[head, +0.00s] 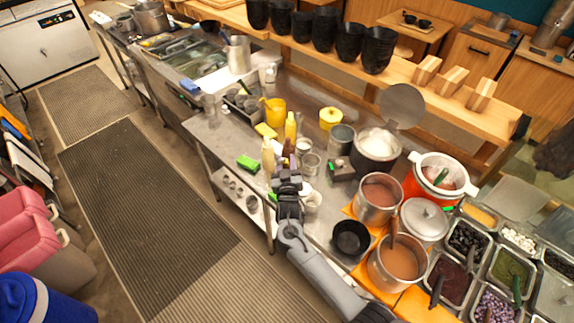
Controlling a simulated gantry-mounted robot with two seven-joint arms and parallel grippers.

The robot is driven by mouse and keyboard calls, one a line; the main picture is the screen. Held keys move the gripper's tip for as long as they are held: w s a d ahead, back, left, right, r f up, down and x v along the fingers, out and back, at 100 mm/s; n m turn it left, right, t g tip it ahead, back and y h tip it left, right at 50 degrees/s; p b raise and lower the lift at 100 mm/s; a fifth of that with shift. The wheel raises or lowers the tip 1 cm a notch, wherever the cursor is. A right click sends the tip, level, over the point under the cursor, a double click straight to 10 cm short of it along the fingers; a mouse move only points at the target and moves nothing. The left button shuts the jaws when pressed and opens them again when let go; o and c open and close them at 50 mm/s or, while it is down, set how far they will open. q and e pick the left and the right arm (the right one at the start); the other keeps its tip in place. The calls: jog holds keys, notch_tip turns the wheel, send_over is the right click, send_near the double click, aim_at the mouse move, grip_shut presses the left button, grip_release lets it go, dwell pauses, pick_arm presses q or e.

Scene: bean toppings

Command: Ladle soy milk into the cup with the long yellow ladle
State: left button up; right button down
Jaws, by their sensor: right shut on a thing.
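My right gripper (287,170) is over the counter's front part, its arm coming in from the bottom right. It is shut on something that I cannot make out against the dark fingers. A dark metal pot (378,160) with white contents, perhaps the soy milk, stands to its right. A black bowl (351,239) sits closer to the arm, and a small white vessel (313,199) is just right of the gripper; I cannot tell which vessel is the task's cup. I cannot make out the long yellow ladle. My left gripper is out of view.
Squeeze bottles (268,158) stand just beyond the gripper. A yellow pitcher (275,112) is farther back. Topping trays (450,275) fill the bottom right.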

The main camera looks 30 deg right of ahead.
jog(key=shift+f+b, duration=0.35)
jog(key=shift+f, duration=0.3)
jog(key=s+d+r+m+t+h+b, duration=0.1)
jog(key=s+d+m+h+b, duration=0.1)
jog(key=s+d+m, duration=0.7)
jog(key=s+d+f+m+h+b, duration=0.2)
jog(key=s+d+f+m+b, duration=0.5)
jog(key=s+d+m+b, duration=0.1)
jog(key=shift+s+d+f+g+b, duration=0.15)
jog(key=shift+s+d+g+b, duration=0.15)
jog(key=shift+s+d+b, duration=0.25)
dwell(0.4)
jog(key=shift+w+d, duration=0.1)
dwell(0.9)
